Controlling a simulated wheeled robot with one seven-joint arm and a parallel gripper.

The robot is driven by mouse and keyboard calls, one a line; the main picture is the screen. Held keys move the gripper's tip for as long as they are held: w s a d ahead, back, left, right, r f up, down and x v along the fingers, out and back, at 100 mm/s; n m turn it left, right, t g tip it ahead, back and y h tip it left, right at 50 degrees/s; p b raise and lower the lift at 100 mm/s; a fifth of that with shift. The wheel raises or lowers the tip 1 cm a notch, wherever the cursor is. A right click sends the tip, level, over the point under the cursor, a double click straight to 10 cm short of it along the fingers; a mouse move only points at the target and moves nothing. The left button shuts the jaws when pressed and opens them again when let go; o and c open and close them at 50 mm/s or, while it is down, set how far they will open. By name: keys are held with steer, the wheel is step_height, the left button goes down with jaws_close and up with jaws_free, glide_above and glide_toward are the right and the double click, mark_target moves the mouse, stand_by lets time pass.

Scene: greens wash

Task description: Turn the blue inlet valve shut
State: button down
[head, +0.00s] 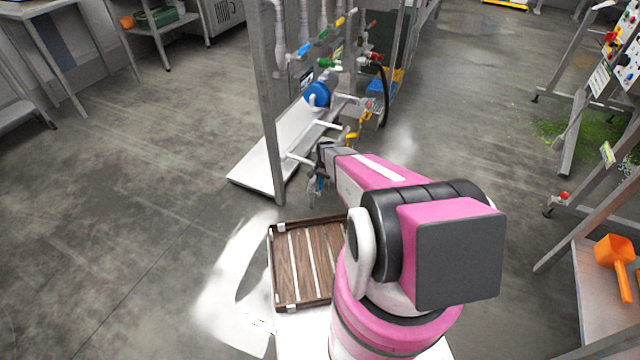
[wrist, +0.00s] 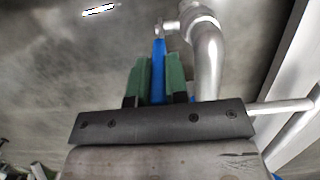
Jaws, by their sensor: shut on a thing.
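The blue inlet valve's lever (wrist: 158,62) stands between the green fingers of my gripper (wrist: 158,78) in the wrist view. The gripper is shut on it. The lever's far end meets the metal valve body (wrist: 170,27), which joins a grey pipe elbow on the right. The lever's near part is hidden between the fingers. In the head view my gripper (head: 319,168) is low at the near end of the pipe stand, and a small bit of blue (head: 318,185) shows beside it. The valve's exact angle to its pipe cannot be told.
The metal pipe stand (head: 271,120) carries a blue round part (head: 317,94), green and red fittings and a yellow part (head: 352,137). A grey pipe (wrist: 209,65) runs close to the right of my fingers. A wooden slatted tray (head: 308,262) is before me. Floor at left is clear.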

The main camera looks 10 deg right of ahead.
steer(key=shift+w+d+f+g+y, duration=0.25)
steer(key=shift+w+d+g+y, duration=0.2)
steer(key=shift+w+g+y, duration=0.3)
steer(key=shift+s, duration=0.1)
steer(key=c, duration=1.1)
jaws_free()
steer(key=v, duration=1)
steer(key=shift+a+r, duration=0.1)
steer(key=shift+r, duration=0.35)
